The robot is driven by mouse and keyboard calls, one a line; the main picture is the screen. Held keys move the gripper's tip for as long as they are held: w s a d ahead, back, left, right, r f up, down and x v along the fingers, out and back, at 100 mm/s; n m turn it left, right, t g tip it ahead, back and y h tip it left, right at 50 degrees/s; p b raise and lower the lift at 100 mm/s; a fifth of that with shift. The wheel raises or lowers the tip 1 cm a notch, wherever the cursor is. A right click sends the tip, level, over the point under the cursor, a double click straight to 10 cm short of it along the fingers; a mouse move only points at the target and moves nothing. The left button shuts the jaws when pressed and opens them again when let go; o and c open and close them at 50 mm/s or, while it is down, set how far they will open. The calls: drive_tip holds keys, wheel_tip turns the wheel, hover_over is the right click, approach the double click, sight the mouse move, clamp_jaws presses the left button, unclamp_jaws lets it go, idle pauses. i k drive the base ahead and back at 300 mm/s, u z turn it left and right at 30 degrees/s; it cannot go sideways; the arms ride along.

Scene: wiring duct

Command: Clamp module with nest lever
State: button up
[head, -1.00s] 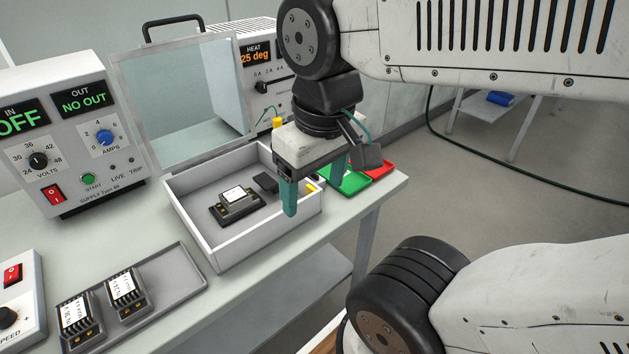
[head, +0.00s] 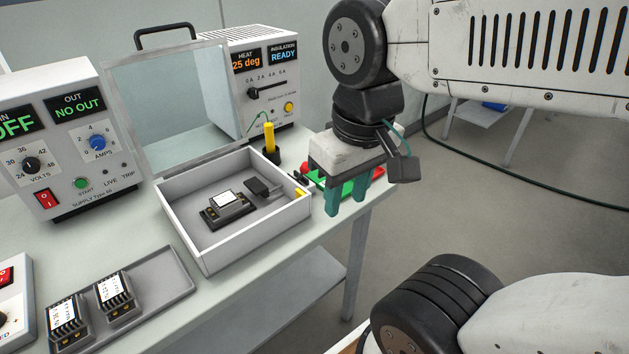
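A module (head: 228,204) with a white label sits in a black nest inside the open white box (head: 240,243). A dark flat piece (head: 257,187), which looks like the lever's pad, is raised beside the module and apart from its top. A small yellow piece (head: 300,192), perhaps the lever's handle, is at the box's right wall. My gripper (head: 345,222) is to the right of the box, past its right wall, over the table's front edge. Its two teal fingers point down, apart, with nothing seen between them.
The box's clear lid (head: 172,100) stands up. A grey tray (head: 165,284) holds two more modules (head: 115,296). A power supply (head: 60,140) stands at left. A heat/insulation tester (head: 262,90) and a yellow probe (head: 269,137) stand behind. Green (head: 366,186) and red trays are behind my gripper.

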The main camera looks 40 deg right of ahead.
sight(304, 169)
drive_tip(key=z, duration=0.7)
drive_tip(key=i, duration=0.25)
drive_tip(key=u, duration=0.35)
drive_tip(key=k, duration=1.3)
drive_tip(key=u, duration=0.25)
drive_tip(key=i, duration=0.6)
drive_tip(key=u, duration=0.2)
